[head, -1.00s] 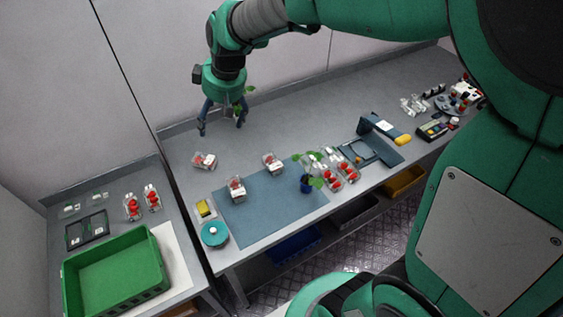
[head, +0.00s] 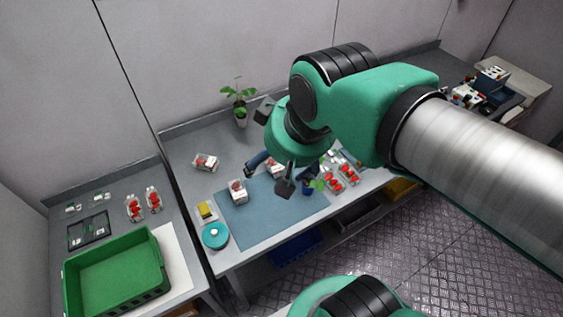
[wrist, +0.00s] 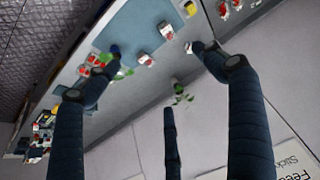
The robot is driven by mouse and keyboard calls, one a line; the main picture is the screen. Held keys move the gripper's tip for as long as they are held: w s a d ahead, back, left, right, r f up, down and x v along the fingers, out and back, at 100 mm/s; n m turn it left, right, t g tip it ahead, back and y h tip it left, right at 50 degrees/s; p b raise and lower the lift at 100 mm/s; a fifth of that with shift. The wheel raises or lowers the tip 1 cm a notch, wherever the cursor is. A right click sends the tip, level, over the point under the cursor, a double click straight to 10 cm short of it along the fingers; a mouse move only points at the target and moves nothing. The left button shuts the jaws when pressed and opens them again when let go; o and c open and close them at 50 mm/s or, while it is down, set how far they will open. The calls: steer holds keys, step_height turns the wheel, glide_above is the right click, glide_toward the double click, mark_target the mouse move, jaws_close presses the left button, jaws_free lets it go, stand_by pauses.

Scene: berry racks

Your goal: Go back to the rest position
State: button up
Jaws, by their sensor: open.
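My gripper (head: 284,176) is in the head view, above the blue mat's right part, with its dark fingers spread and nothing between them. In the wrist view the fingers of my gripper (wrist: 140,85) stand wide apart, and the bench shows beyond them. My arm reaches in from the right and covers the bench's middle right part in the head view. A potted plant (head: 240,108) stands upright at the back of the bench, apart from my gripper. It also shows in the wrist view (wrist: 180,94).
Berry boxes stand on and beside the blue mat (head: 245,225), one (head: 206,162) behind it. A second plant in a blue pot (head: 308,187) is close to my fingers in the picture. A green crate (head: 115,275) stands at left. The back wall is behind the bench.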

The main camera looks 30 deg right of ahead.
steer(key=shift+s+d+f, duration=0.15)
steer(key=shift+s+d, duration=0.05)
steer(key=shift+s, duration=0.8)
step_height(320, 180, down, 4)
steer(key=b, duration=0.3)
steer(key=shift+b, duration=0.4)
steer(key=shift+o, duration=0.3)
stand_by(0.7)
